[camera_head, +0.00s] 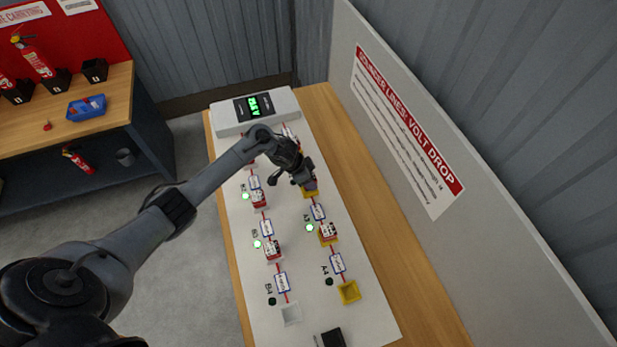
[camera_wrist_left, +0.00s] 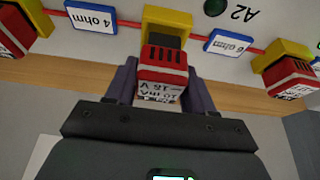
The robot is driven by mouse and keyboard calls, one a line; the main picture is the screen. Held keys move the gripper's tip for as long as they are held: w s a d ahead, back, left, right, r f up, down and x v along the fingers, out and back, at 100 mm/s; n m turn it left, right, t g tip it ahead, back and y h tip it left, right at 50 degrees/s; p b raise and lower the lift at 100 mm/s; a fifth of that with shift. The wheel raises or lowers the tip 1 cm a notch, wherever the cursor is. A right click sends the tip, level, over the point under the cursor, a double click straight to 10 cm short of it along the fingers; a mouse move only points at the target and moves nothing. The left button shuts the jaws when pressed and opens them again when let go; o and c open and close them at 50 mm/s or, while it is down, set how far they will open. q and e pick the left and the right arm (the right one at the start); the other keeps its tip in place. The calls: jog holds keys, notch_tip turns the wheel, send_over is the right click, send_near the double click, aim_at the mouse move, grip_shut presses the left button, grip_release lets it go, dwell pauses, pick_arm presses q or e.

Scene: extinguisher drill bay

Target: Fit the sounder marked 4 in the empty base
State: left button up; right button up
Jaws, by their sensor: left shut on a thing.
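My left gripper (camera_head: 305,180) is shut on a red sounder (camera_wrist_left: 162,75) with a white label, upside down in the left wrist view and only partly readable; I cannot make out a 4. The sounder is right by the yellow base (camera_wrist_left: 180,20) at A2, whose dark inside shows past it. I cannot tell whether they touch. In the head view, the yellow base at A4 (camera_head: 348,292) and the white base at B4 (camera_head: 291,315) are empty. My right gripper is not in view.
Red sounders sit in bases at A3 (camera_head: 328,231), B3 (camera_head: 272,249) and B2 (camera_head: 258,198). Their lamps glow green; the A4 lamp (camera_head: 329,282) is dark. A display box (camera_head: 254,108) stands at the board's far end. A dark block (camera_head: 331,338) lies at its near end.

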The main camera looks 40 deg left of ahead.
pick_arm(q)
jog(key=shift+p, duration=0.3)
dwell(0.7)
dwell(0.5)
jog(key=shift+f+b, duration=0.35)
jog(key=shift+f, duration=0.3)
jog(key=shift+f+b, duration=0.3)
jog(key=shift+f, duration=0.4)
dwell(0.4)
jog(key=o, duration=1.5)
